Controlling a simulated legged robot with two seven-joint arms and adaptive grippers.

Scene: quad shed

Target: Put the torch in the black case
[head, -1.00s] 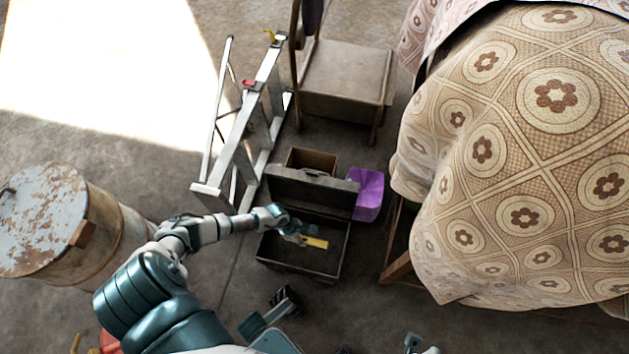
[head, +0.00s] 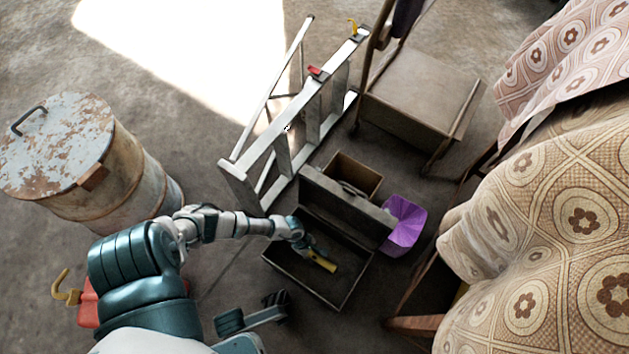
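The black case (head: 352,289) stands open on the floor, its lid (head: 345,207) raised at the back. The torch (head: 322,261), with a yellow body, shows inside the outline of the case, slanting down to the right. My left gripper (head: 305,248) reaches over the case from the left, its fingertips at the torch's upper left end. The fingers are small and dark, so I cannot tell whether they grip it or whether the torch touches the case floor. My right gripper is not in view.
A cardboard box (head: 354,174) and a purple bin (head: 404,228) stand behind the case. A stepladder (head: 268,145) and chair (head: 418,100) stand farther back. A rusty drum (head: 128,190) is at left, a cloth-covered table (head: 540,240) at right. A red can (head: 88,305) is at lower left.

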